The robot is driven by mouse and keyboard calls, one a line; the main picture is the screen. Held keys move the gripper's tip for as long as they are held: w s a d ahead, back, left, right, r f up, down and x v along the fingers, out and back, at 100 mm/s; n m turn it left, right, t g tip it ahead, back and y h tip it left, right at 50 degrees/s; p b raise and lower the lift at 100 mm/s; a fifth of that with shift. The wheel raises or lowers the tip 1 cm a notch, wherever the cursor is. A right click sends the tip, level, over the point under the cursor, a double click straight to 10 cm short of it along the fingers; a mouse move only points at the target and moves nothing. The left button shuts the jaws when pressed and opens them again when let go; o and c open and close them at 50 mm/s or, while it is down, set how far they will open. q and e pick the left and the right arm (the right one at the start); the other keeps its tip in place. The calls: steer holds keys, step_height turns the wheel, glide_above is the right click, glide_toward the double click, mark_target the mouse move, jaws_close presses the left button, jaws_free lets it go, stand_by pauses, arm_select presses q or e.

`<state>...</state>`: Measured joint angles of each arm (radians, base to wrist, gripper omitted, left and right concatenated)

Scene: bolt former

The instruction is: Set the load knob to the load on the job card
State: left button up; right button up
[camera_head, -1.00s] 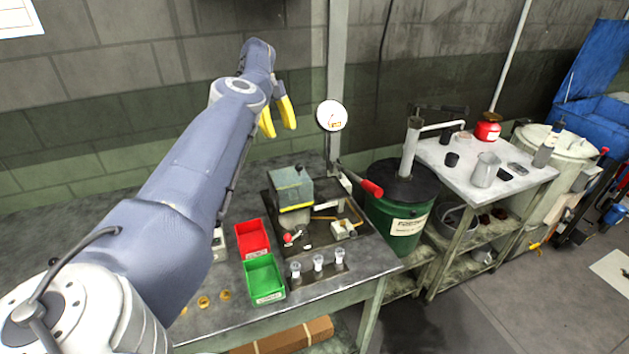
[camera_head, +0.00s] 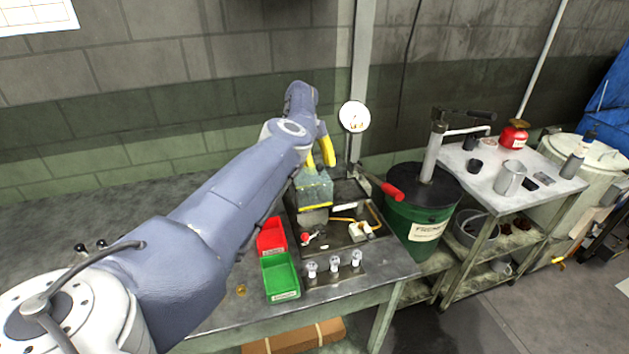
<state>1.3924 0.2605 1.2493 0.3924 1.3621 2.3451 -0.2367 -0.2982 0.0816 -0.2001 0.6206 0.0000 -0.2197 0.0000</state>
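My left gripper (camera_head: 319,163) has yellow fingers, apart and empty. It is in front of or above the grey-green machine block (camera_head: 315,188) on the bench; I cannot tell whether they touch. A round white dial gauge (camera_head: 354,116) stands on a post behind the machine, its reading too small to make out. A small red knob (camera_head: 305,238) shows at the machine's front left; I cannot tell if it is the load knob. A white sheet (camera_head: 36,15) on the wall is cut off at top left and unreadable; I cannot tell if it is the job card. My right gripper is not in view.
A red bin (camera_head: 271,237) and a green bin (camera_head: 281,277) sit left of the machine. Several clear-topped pieces (camera_head: 334,264) stand in front. A red-handled lever (camera_head: 390,191) sticks out right, near a green drum (camera_head: 412,228). The bench's back left is clear.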

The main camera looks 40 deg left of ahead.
arm_select(q)
steer(key=shift+x, duration=2.6)
steer(key=shift+c, duration=0.3)
jaws_close()
